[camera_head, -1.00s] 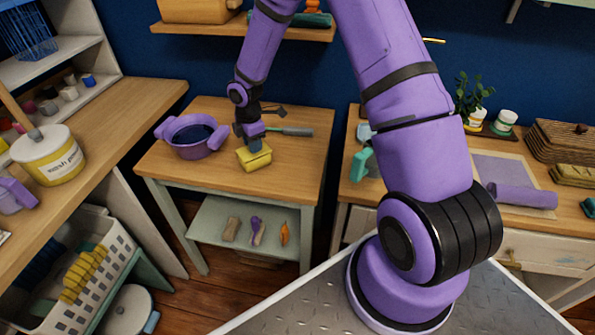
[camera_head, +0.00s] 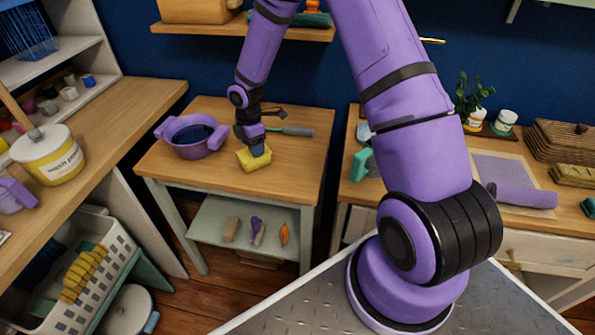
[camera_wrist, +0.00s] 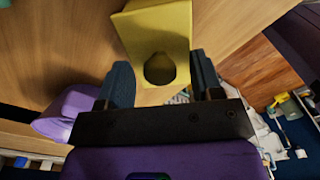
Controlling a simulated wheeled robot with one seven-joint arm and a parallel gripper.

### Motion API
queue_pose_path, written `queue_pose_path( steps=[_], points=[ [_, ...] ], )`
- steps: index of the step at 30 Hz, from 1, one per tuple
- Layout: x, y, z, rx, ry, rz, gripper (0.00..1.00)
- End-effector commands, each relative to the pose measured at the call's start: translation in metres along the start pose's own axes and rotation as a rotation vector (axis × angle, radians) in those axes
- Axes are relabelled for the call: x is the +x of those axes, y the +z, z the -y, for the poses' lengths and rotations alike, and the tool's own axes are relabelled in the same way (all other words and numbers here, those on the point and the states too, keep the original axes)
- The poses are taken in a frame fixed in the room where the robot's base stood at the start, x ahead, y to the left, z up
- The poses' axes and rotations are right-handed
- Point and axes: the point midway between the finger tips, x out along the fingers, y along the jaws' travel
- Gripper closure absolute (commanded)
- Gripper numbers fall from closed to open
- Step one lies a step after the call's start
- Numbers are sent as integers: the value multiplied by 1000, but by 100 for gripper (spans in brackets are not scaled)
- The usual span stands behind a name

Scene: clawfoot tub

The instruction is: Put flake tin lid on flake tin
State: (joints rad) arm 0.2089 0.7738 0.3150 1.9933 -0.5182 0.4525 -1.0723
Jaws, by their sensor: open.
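A yellow box-shaped thing (camera_head: 254,159), which looks like the flake tin, is on the small wooden table. In the wrist view the yellow thing (camera_wrist: 160,30) shows a flat face with a dark round opening or recess near its closer end. I cannot tell whether the lid is on it or is a separate piece; no separate lid is clear. My gripper (camera_head: 258,150) is right over the yellow thing in the head view. In the wrist view my gripper (camera_wrist: 161,80) is open, its two dark fingers apart near the closer end of the yellow thing. Contact is unclear.
A purple two-handled pot (camera_head: 196,137) stands left of the yellow thing. A green-handled tool (camera_head: 292,132) lies behind and to the right. The table's front right is clear (camera_head: 290,170). A lower shelf (camera_head: 213,229) holds several small items.

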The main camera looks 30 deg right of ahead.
Motion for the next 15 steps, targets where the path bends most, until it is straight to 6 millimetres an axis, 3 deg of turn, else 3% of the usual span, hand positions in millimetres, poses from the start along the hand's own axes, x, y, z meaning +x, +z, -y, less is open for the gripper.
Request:
queue_pose_path(
  steps=[15],
  points=[
    [-8, 0, 0, 0, 1, 0, 40]
  ],
)
